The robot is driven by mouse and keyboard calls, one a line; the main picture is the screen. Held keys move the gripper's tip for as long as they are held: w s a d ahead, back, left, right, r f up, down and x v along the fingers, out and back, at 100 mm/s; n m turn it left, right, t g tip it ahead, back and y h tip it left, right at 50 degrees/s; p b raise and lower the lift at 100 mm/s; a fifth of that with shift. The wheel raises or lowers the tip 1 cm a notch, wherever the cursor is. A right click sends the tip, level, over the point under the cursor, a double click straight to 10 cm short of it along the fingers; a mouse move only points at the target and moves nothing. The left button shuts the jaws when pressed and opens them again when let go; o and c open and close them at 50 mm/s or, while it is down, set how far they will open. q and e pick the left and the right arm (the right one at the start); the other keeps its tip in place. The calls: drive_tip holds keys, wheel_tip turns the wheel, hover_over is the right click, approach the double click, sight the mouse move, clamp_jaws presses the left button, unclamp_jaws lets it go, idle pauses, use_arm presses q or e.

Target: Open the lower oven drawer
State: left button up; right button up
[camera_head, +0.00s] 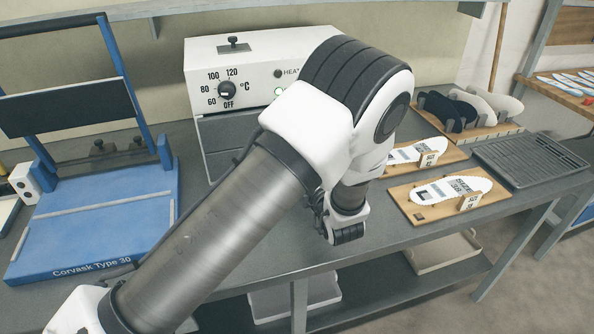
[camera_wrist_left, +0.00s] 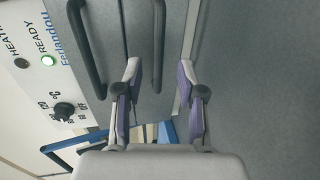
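The oven (camera_head: 235,50) is a white box with a dial and dark front, partly hidden behind my left arm in the head view. In the left wrist view the oven lies on its side. Its lower drawer (camera_wrist_left: 143,18) is a grey front with a dark bar handle (camera_wrist_left: 159,45). The upper drawer's handle (camera_wrist_left: 84,50) is to its left. Both drawer fronts look shut. My left gripper (camera_wrist_left: 160,68) is open, one finger on each side of the lower handle in the picture. I cannot tell whether it touches. My right gripper is not in view.
A blue press (camera_head: 95,225) stands left of the oven on the grey bench. Wooden boards (camera_head: 418,215) with white insoles and a dark tray (camera_head: 530,158) lie to the right. The oven's green READY light (camera_wrist_left: 47,60) is lit.

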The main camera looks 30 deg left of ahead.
use_arm(q)
drive_tip(key=shift+w+a+f, duration=0.15)
drive_tip(key=shift+w+a, duration=0.05)
drive_tip(key=shift+a, duration=0.05)
drive_tip(key=p+x, duration=0.1)
drive_tip(key=x, duration=0.6)
drive_tip(key=shift+p, duration=0.4)
clamp_jaws()
